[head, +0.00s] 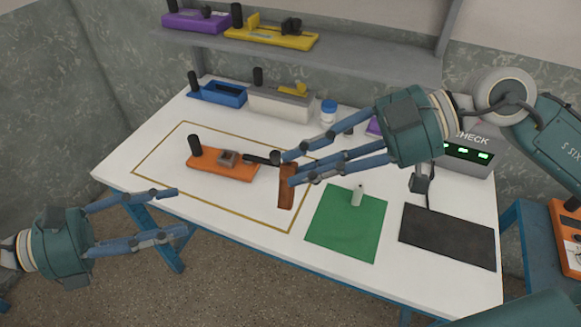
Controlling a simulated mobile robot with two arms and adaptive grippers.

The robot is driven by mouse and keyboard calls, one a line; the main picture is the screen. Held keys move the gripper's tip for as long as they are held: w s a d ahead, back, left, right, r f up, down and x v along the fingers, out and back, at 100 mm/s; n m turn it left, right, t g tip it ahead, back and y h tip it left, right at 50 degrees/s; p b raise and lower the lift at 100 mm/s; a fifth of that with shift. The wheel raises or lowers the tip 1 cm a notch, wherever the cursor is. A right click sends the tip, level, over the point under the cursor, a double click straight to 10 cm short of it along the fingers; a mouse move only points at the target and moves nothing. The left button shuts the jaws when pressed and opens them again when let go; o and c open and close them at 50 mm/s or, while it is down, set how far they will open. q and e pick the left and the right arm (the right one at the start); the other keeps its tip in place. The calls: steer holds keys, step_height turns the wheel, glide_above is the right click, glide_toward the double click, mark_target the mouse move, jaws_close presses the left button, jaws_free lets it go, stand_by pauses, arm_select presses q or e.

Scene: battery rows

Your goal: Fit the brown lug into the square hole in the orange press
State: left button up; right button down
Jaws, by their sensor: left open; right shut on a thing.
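The orange press (237,173) lies on the white table inside a yellow outlined area. It has a black post at its left end, a grey-brown block (228,158) near its middle and a dark bar toward its right end. Any square hole is too small to make out. My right gripper (289,169) is shut on the brown lug (287,196), just right of the press and apart from its body. The lug hangs roughly upright; I cannot tell its height above the table. My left gripper (183,212) is open and empty, off the table's front left edge.
A green mat (340,238) with a small pale cylinder (357,195) and a black mat (448,238) lie at right. A blue tray (218,95), a pale box (281,106) and a grey check unit (466,155) stand behind. The outlined area left of the press is clear.

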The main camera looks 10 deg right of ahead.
steer(key=shift+s+d+r, duration=0.1)
steer(key=shift+r, duration=0.1)
steer(key=shift+w+a+f+n+g, duration=0.2)
steer(key=shift+a+f+n+g, duration=0.1)
steer(key=shift+n+g, duration=0.1)
steer(key=w+a+f+n+g+h, duration=0.4)
steer(key=f+n+g, duration=0.5)
steer(key=n+g, duration=0.2)
steer(key=shift+w+a+f, duration=0.15)
steer(key=shift+w, duration=0.1)
